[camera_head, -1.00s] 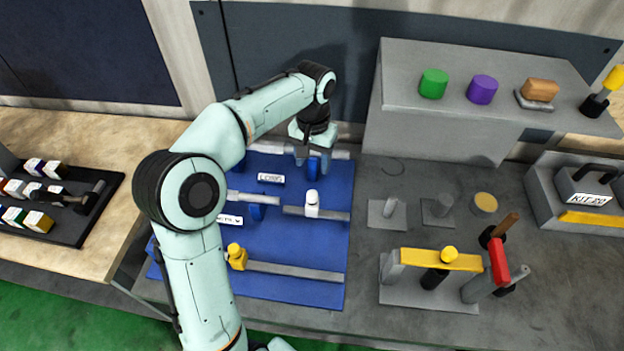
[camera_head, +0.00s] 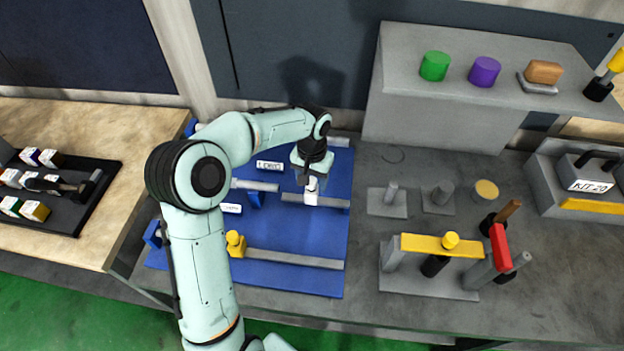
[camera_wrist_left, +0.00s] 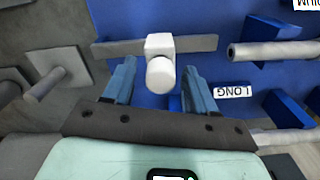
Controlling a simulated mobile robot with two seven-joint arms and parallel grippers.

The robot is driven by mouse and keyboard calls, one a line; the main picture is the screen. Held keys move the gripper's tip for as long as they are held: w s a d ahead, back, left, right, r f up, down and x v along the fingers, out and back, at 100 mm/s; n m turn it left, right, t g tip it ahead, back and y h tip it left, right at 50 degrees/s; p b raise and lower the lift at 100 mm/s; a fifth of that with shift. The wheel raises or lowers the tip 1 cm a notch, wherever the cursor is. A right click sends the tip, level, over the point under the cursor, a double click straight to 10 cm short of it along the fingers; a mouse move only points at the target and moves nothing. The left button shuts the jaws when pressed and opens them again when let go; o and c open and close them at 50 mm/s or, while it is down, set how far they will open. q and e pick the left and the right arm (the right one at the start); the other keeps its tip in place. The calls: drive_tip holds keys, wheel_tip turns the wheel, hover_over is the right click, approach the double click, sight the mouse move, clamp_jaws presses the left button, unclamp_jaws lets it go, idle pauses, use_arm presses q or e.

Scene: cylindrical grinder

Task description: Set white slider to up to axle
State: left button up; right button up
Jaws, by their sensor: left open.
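The white slider (camera_head: 311,193) sits on a short grey rail (camera_head: 330,202) on the blue board (camera_head: 290,228). My left gripper (camera_head: 312,180) is above it, coming from the far side. In the left wrist view the white slider (camera_wrist_left: 160,65) shows between the two blue fingers of my open left gripper (camera_wrist_left: 160,85), with a gap on each side. The grey rail (camera_wrist_left: 198,44) runs across behind it. A grey axle (camera_head: 254,185) lies on blue supports left of the rail; an axle also shows in the wrist view (camera_wrist_left: 270,52). My right gripper is not in view.
A yellow slider (camera_head: 236,244) sits on a longer rail at the front. A LONG label (camera_head: 269,167) is on the board. Right of it are grey pegs (camera_head: 390,195) and a yellow-topped stand (camera_head: 430,246). A grey raised shelf (camera_head: 450,120) stands behind.

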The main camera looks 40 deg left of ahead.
use_arm(q)
clamp_jaws()
drive_tip(key=s+a, duration=0.3)
drive_tip(key=a, duration=0.3)
drive_tip(key=shift+s+a, duration=0.25)
drive_tip(key=shift+s, duration=0.05)
unclamp_jaws()
drive_tip(key=shift+a, duration=0.1)
drive_tip(key=shift+r, duration=0.1)
